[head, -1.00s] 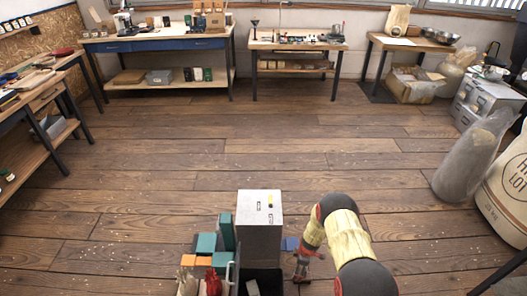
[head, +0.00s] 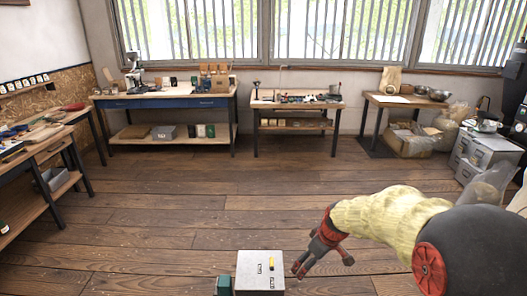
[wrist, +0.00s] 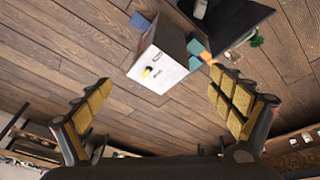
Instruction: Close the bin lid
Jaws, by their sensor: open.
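My gripper (head: 322,266) hangs at the bottom centre of the head view, just right of a pale grey box. The head view does not show this container.
The pale grey box (head: 260,270), with a yellow mark on top, stands close to the gripper. A teal block (head: 223,286) is beside it. Workbenches (head: 170,102) line the back wall. The wooden floor (head: 200,215) between is clear.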

